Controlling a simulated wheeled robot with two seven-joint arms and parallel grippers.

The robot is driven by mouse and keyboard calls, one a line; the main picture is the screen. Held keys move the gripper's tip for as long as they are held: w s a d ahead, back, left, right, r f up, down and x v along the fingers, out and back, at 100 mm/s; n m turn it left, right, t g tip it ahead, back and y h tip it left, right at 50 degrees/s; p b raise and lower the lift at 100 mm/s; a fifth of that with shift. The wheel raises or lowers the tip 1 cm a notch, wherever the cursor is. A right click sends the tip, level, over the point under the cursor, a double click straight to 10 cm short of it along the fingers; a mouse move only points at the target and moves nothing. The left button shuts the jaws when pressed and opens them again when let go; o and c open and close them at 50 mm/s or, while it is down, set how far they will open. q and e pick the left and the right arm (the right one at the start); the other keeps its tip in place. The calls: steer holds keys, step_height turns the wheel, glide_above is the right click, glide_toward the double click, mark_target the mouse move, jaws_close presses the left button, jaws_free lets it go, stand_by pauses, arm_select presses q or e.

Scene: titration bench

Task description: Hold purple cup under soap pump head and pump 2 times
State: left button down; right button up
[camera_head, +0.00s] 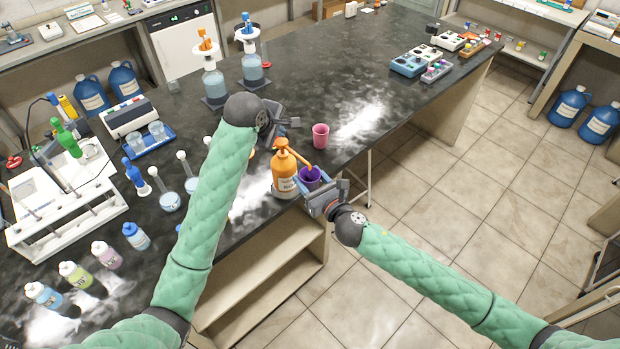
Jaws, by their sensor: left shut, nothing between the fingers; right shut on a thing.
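The orange soap pump bottle (284,176) stands upright near the bench's front edge. Its spout points right, over the purple cup (311,176). My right gripper (318,194) is shut on the purple cup and holds it just right of the bottle, with the cup's mouth under the spout tip. The cup's lower part is hidden by the gripper. My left gripper (288,122) is shut and empty, above and slightly behind the pump head, apart from it as far as I can tell.
A pink cup (320,136) stands on the black bench (400,105) behind the purple cup. Two dispensers with blue liquid (252,68) stand farther back. Several flasks and small bottles (106,254) stand at left near my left arm. The bench between the pink cup and the block racks (409,64) is clear.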

arm_select(q)
steer(key=shift+f, duration=1.4)
steer(key=shift+r, duration=2.5)
step_height(320, 180, up, 7)
arm_select(e)
steer(key=shift+s+d, duration=0.1)
stand_by(0.8)
